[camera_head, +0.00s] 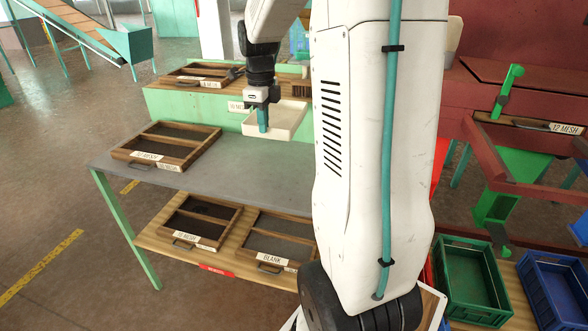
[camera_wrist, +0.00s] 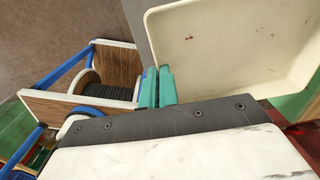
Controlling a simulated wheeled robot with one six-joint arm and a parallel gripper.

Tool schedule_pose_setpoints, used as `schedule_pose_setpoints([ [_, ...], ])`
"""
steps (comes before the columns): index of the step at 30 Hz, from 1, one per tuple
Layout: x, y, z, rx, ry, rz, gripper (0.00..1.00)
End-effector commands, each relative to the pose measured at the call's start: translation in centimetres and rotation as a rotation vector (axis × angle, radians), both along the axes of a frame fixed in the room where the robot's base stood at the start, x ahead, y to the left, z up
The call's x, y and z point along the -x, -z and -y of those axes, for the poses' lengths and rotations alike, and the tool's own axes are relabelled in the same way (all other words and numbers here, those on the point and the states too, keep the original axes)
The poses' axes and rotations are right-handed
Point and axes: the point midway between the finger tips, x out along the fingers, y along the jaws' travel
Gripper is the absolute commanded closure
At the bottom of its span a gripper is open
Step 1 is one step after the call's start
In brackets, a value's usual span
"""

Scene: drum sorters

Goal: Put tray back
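A cream, shallow rectangular tray (camera_head: 288,119) is above the back of the grey tabletop (camera_head: 250,168), against the green riser. It fills the upper right of the wrist view (camera_wrist: 235,45), where its inside looks empty apart from small dark specks. My gripper (camera_head: 263,121) points down at the tray's left side. In the wrist view its two teal fingers (camera_wrist: 157,87) are close together with the tray's rim running between them, so they look shut on the wall. I cannot tell whether the tray touches the surface below.
A wooden framed sieve (camera_head: 165,145) lies on the tabletop's left. Another (camera_head: 200,75) sits on the raised shelf behind. Lower-shelf frames include one labelled BLANK (camera_head: 272,257). Green (camera_head: 470,275) and blue (camera_head: 553,285) crates stand at right. The tabletop's front middle is clear.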

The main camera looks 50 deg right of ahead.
Motion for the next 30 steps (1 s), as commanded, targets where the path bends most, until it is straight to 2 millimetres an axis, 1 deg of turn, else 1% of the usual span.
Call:
schedule_pose_setpoints([
  [1, 1.7, 1.9, 0.2, -0.003, 0.007, -0.004, 1.00],
  [3, 3.3, 3.9, 0.3, -0.002, 0.008, -0.003, 1.00],
  [6, 5.0, 5.8, 0.3, 0.000, 0.008, -0.001, 1.00],
  [9, 5.9, 7.1, 0.3, 0.000, 0.009, -0.001, 1.00],
  [11, 6.1, 8.0, 0.3, -0.001, 0.008, -0.001, 1.00],
  [15, 6.1, 10.8, 0.2, -0.002, 0.007, -0.004, 1.00],
  [18, 6.1, 12.4, 0.2, -0.001, 0.007, -0.003, 1.00],
  [25, 6.0, 14.2, 0.2, -0.001, 0.007, -0.001, 1.00],
  [30, 6.0, 16.6, 0.2, 0.000, 0.007, -0.002, 1.00],
])
